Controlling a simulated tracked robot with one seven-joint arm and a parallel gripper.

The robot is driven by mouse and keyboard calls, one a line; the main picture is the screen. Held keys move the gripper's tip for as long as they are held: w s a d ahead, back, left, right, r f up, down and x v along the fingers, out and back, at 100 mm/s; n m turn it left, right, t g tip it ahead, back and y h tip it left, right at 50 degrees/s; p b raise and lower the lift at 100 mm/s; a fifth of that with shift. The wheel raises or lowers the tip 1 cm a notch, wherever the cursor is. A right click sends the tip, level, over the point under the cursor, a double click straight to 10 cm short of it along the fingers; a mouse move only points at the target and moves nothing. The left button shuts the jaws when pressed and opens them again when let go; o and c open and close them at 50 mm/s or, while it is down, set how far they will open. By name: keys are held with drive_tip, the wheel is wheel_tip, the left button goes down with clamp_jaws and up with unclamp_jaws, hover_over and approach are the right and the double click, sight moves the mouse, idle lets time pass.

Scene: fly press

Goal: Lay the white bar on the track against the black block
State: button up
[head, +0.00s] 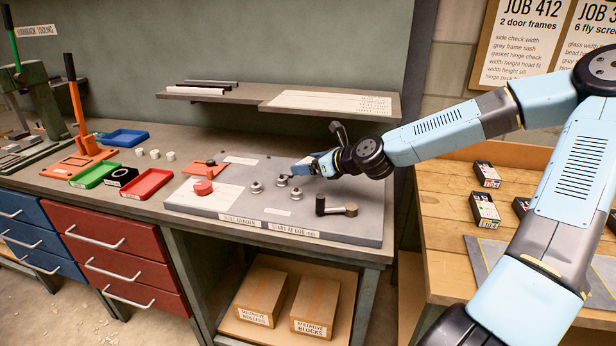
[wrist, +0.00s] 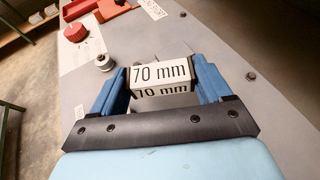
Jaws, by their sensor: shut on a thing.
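My gripper (head: 303,168) is over the right part of the grey bench plate in the head view. In the wrist view its blue fingers (wrist: 162,72) are shut on a white bar (wrist: 176,74) marked "70 mm", with writing on two faces. I cannot tell whether the bar touches the plate. A red fixture (head: 196,169) with a small dark piece on it sits at the plate's far left; it also shows at the top of the wrist view (wrist: 92,11). I cannot make out the track or be sure which dark piece is the black block.
A red knob (head: 203,187), several small metal knobs (head: 256,187) and a black-handled tool (head: 336,207) stand on the grey plate (head: 225,205). Green (head: 94,174) and red (head: 147,183) trays lie left. A shelf (head: 235,95) overhangs the back.

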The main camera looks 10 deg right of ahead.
drive_tip(key=shift+w+a+f, duration=0.25)
drive_tip(key=shift+w+f, duration=0.35)
drive_tip(key=shift+f, duration=0.15)
drive_tip(key=shift+w+f, duration=0.1)
drive_tip(key=shift+f, duration=1.6)
drive_tip(key=o, duration=0.8)
drive_tip(key=shift+f, duration=0.1)
